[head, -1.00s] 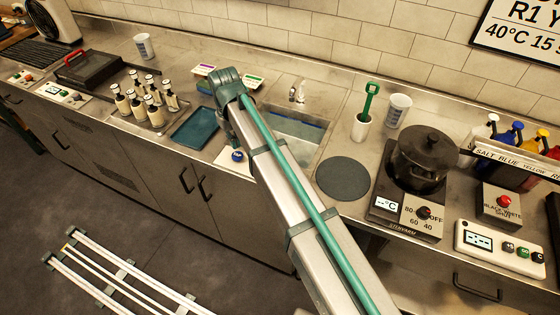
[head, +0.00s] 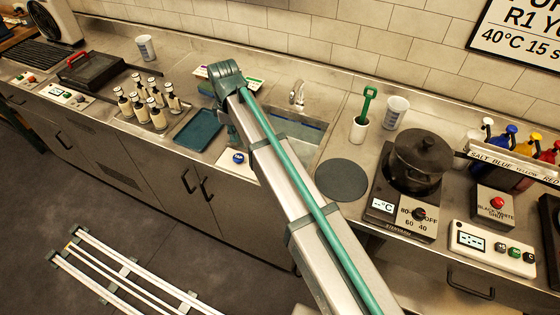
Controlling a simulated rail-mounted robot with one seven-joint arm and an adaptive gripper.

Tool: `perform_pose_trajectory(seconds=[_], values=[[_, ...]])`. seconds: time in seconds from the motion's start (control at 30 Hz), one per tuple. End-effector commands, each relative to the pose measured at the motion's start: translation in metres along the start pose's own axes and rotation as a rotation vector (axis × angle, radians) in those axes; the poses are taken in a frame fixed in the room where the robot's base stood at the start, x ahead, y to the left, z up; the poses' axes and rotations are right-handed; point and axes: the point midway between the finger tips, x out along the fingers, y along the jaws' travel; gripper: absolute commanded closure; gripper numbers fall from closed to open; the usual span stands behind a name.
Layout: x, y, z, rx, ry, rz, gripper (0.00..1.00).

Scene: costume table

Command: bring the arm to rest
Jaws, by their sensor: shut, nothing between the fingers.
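My arm reaches in from the lower right of the head view, up and left over the front of the counter. A dark teal joint of it stands above the counter between the blue tray (head: 199,130) and the sink (head: 299,130). A part of the arm drops behind the long link there. My gripper does not show; the arm hides that spot or it lies out of sight. I see nothing carried by the arm.
A black pot (head: 420,158) stands on a hotplate at the right, near a dark round mat (head: 342,180). White bottles (head: 157,118) stand left of the blue tray. A white cup (head: 361,128) holds a green tool.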

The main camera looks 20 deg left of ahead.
Motion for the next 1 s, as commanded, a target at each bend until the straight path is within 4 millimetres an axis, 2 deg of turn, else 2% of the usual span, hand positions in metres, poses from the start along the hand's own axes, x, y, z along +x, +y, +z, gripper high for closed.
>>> perform_pose_trajectory(seconds=[0.3, 0.5, 0.77, 1.0], values=[[-0.003, 0.000, 0.000, -0.524, -0.001, -0.003, 1.00], [-0.003, -0.001, 0.000, -0.725, -0.001, -0.004, 1.00], [0.003, -0.001, 0.001, -0.798, -0.001, -0.004, 1.00], [0.025, -0.001, 0.001, -0.797, -0.001, -0.004, 1.00]])
